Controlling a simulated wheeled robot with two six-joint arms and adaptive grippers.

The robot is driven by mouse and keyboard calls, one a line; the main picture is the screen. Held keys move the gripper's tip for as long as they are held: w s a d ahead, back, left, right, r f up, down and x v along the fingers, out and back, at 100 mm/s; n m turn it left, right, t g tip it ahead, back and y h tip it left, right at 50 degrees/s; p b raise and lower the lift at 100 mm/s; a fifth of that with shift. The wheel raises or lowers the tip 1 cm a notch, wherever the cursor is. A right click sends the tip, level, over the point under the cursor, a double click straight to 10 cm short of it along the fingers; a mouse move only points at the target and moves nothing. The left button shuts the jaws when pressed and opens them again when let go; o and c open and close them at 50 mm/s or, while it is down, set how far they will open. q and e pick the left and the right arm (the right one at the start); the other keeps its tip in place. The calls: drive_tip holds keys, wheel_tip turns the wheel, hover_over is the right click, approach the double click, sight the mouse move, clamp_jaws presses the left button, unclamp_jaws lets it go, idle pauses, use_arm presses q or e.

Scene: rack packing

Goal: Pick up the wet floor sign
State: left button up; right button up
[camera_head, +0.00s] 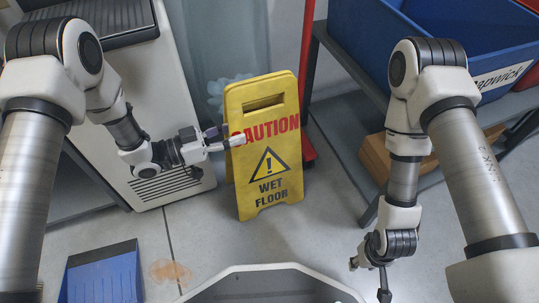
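The yellow wet floor sign (284,205) stands upright on the floor near the middle of the view, with red CAUTION lettering, a warning triangle and a slot handle near its top. My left gripper (229,138) is at the sign's left edge, level with the lettering. Its fingers look spread; one light fingertip overlaps the front of the panel, and I cannot tell if it touches. The other finger ends by the edge and may be partly hidden. My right gripper (368,279) points down at the lower right, open and empty, apart from the sign.
A blue bin (446,53) sits on a grey rack at the right, with a cardboard box (376,158) below. A red pole (306,60) stands behind the sign. A white machine (150,95) is at the left. A blue dustpan (104,275) and brown stain (170,271) are on the floor.

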sight(254, 131)
use_arm(q)
drive_tip(key=b+x, duration=0.2)
drive_tip(key=x, duration=0.1)
drive_tip(key=f+b+x, duration=0.1)
drive_tip(key=x, duration=0.1)
drive_tip(key=shift+d+b, duration=0.25)
drive_tip(key=shift+b, duration=0.1)
drive_tip(key=shift+w+d+r, duration=0.1)
drive_tip(key=shift+r, duration=0.2)
clamp_jaws()
drive_tip(key=shift+r, duration=0.15)
